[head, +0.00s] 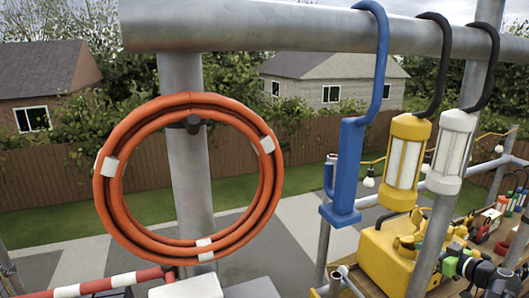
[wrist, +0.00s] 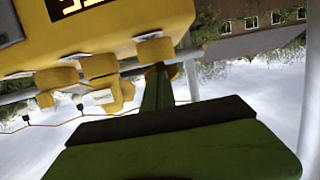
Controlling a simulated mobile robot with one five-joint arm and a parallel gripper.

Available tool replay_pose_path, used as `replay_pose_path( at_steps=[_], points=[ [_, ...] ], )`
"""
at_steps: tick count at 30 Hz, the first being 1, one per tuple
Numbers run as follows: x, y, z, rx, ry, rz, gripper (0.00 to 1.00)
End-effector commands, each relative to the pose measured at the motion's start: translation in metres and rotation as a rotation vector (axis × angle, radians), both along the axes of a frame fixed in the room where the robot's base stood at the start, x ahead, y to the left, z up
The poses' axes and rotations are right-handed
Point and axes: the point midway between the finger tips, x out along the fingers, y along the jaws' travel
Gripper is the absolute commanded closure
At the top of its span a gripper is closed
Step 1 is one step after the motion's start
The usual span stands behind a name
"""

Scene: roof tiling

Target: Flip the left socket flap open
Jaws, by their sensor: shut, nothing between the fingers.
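The yellow box (head: 385,262) stands at the lower right in the head view, with rounded yellow parts on its top. In the wrist view the yellow box (wrist: 115,32) fills the upper left, with a lit orange display. Rounded yellow pieces (wrist: 99,66), which look like socket flaps, stick out along its edge; I cannot tell which is the left one or whether any is open. My gripper (wrist: 158,74), green with a dark band, is shut and empty. Its narrow tip is close to the rightmost yellow piece (wrist: 155,48); contact is unclear.
An orange hose coil (head: 188,180) hangs on a post at left. A blue hooked tool (head: 348,165), a yellow lamp (head: 406,160) and a white lamp (head: 453,150) hang from the grey rail (head: 280,27). Tools crowd the wooden bench at right.

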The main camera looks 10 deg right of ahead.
Motion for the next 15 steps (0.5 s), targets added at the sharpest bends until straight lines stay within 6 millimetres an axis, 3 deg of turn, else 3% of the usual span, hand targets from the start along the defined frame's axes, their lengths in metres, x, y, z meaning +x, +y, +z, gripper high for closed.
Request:
replay_pose_path(
  at_steps=[15],
  points=[
    [0.024, 0.007, 0.0, -0.002, 0.006, 0.006, 1.0]
  ],
)
